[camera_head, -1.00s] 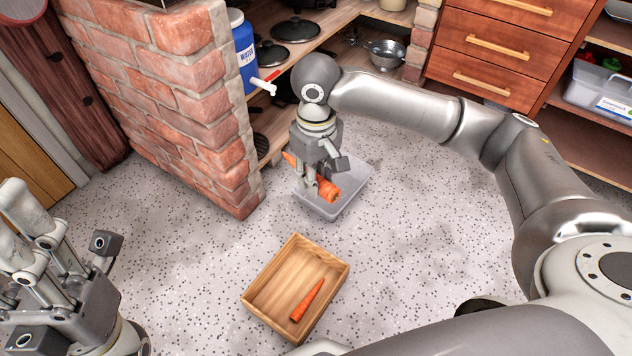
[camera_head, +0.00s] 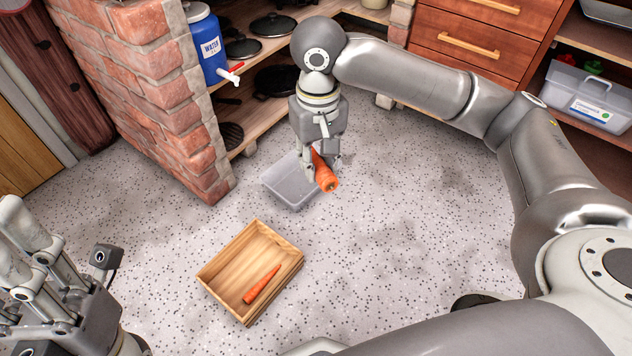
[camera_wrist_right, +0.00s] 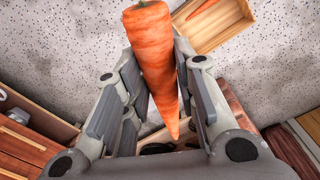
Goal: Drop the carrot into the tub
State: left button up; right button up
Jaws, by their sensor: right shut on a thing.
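My right gripper (camera_head: 322,168) is shut on a large orange carrot (camera_head: 325,178) and holds it up, its thick end toward the head camera. In the right wrist view the carrot (camera_wrist_right: 153,50) lies between the fingers (camera_wrist_right: 165,95), thick end outward. The grey see-through plastic tub (camera_head: 286,190) stands on the floor; in the head view the gripper and carrot overlap its right side. The height of the carrot over the tub is hard to tell. My left gripper (camera_head: 65,255) is open and empty at the lower left.
A wooden box (camera_head: 222,277) with a smaller carrot (camera_head: 262,284) in it stands on the floor nearer to me. A brick plinth (camera_head: 165,110) is at left. Shelves behind hold a blue water container (camera_head: 208,48) and dark pans (camera_head: 275,82). Speckled floor (camera_head: 400,240) at right is clear.

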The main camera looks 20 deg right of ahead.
aim_at(305, 188)
jog(key=l+u, duration=0.3)
jog(key=l, duration=0.65)
jog(key=l+u, duration=0.3)
jog(key=l, duration=0.7)
jog(key=i+l+u, duration=0.3)
jog(key=i+l, duration=0.45)
jog(key=i, duration=0.05)
